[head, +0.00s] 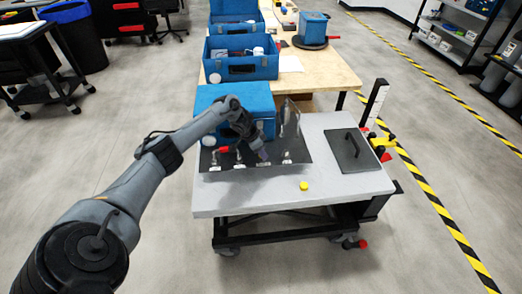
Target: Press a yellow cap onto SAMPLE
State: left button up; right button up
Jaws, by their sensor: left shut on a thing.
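A yellow cap (304,186) lies on the light grey cart top (345,184), in front of the black mat. My left gripper (263,156) reaches down over the black mat (298,151), behind and to the left of the yellow cap and apart from it. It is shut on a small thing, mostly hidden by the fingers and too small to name. Small clear items and a red-topped one (224,150) stand along the mat behind white labels. The labels are too small to read, so I cannot tell which item is SAMPLE. My right gripper is out of view.
A blue box (212,98) stands behind the mat, with a clear upright panel (290,117) to its right. A dark plate with a handle (353,150) lies at the cart's right. The cart's front strip is mostly clear. Blue bins (240,68) stand on the wooden table behind.

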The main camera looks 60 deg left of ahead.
pick_arm(q)
jog(key=o, duration=1.1)
jog(key=shift+s+r+p, duration=0.25)
jog(key=shift+r+p, duration=0.15)
jog(key=shift+r, duration=0.15)
jog(key=p+v, duration=0.3)
jog(key=v, duration=0.6)
jog(key=shift+r, duration=0.25)
